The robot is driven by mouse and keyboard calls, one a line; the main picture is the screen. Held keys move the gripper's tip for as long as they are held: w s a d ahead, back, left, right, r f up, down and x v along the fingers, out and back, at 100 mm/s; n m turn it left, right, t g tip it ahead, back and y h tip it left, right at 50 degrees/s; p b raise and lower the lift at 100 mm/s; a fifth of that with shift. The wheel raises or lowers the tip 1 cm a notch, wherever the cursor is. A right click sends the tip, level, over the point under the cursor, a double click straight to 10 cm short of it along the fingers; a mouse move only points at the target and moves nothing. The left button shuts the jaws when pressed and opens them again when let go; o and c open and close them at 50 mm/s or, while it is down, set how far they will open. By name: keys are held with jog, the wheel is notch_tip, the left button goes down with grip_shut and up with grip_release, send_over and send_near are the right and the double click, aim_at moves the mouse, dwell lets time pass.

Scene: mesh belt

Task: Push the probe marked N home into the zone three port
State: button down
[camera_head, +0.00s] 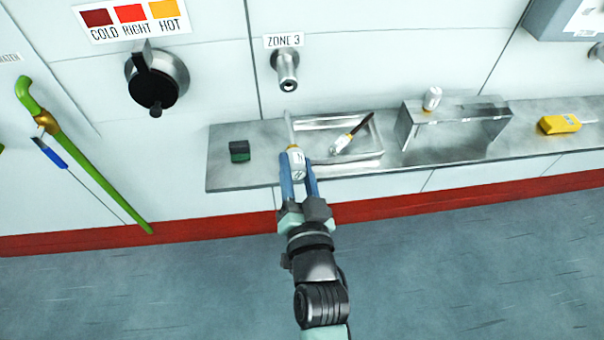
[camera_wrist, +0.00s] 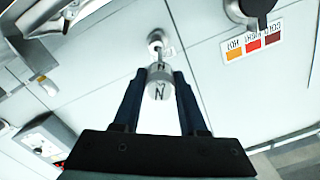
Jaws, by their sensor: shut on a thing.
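My gripper (camera_head: 297,170) is shut on a white probe (camera_head: 296,158) with a yellowish band. In the wrist view the probe (camera_wrist: 159,90) sits between the dark blue fingers (camera_wrist: 160,76), and its end face reads N. Its thin metal rod points away from my gripper toward the wall. The zone three port (camera_head: 287,72) is a round metal fitting under the ZONE 3 label (camera_head: 284,41). The port (camera_wrist: 155,39) also shows beyond the probe in the wrist view. The rod's tip appears below the port in the head view, apart from it.
Below the port, a steel ledge (camera_head: 228,172) holds a dark green block (camera_head: 239,151), a metal tray (camera_head: 371,158) with another probe (camera_head: 345,140), a raised stand (camera_head: 458,113) bearing a white piece (camera_head: 432,98), and a yellow device (camera_head: 559,123). A black knob (camera_head: 156,80) is left of the port.

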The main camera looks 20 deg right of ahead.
aim_at(299, 150)
jog(key=shift+s+d+r, duration=0.3)
jog(key=shift+s+d, duration=0.05)
jog(key=shift+d, duration=0.1)
jog(key=shift+a, duration=0.1)
jog(key=shift+x, duration=4.25)
jog(key=b+x, duration=0.3)
jog(key=x, duration=0.5)
jog(key=shift+r, duration=0.25)
dwell(1.6)
jog(key=shift+c, duration=1.8)
grip_release()
